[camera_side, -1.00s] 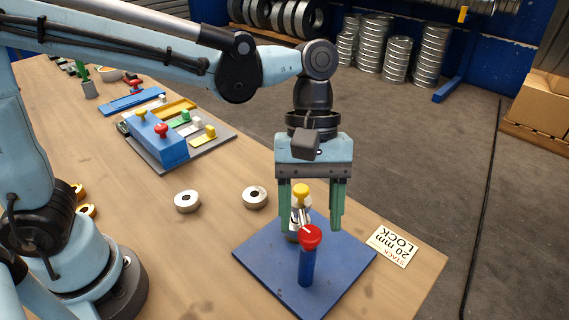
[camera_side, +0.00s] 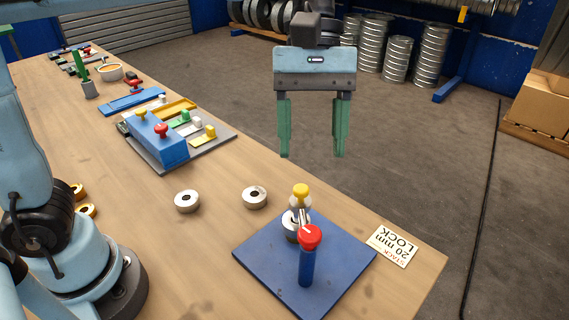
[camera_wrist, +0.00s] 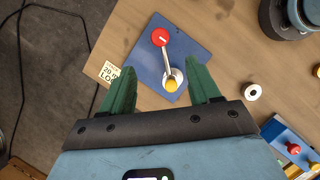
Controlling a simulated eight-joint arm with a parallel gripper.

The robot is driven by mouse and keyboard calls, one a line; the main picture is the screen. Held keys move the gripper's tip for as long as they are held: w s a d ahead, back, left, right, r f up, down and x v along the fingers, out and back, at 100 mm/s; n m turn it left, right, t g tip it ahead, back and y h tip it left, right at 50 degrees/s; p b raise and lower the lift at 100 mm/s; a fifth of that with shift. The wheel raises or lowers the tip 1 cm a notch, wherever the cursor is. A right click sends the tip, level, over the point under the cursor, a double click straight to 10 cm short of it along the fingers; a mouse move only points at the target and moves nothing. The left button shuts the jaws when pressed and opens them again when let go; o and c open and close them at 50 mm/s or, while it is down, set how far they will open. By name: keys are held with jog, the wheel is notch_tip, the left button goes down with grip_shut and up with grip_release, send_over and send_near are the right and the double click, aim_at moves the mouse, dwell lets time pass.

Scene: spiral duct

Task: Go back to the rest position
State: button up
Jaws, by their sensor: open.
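My gripper (camera_side: 312,128) is open and empty, its green fingers pointing down, raised well above the table. In the wrist view my gripper (camera_wrist: 163,92) shows its two fingers spread apart over the table. Below it on the table lies a blue plate (camera_side: 270,268), seen also in the wrist view (camera_wrist: 196,50). On the plate stand a blue post with a red knob (camera_side: 310,236) and a silver ring piece (camera_side: 290,225) with a yellow-topped knob (camera_side: 301,191) above it. A metal lever joins the red and yellow knobs.
Two loose silver rings (camera_side: 187,201) (camera_side: 254,197) lie left of the plate. A "STACK 20 mm LOCK" card (camera_side: 392,246) lies to its right. A blue block with knobs (camera_side: 158,140) stands farther back on a grey tray. The air around my gripper is clear.

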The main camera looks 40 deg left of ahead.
jog(key=s+a+f+m+t+y, duration=0.1)
jog(key=a+f+m+t, duration=0.3)
jog(key=a, duration=0.5)
jog(key=a+f+m+t+y, duration=0.2)
jog(key=a+f+m+t, duration=0.3)
jog(key=a, duration=0.5)
jog(key=shift+s+f+t, duration=0.4)
jog(key=shift+f+t, duration=0.2)
jog(key=shift+f, duration=0.2)
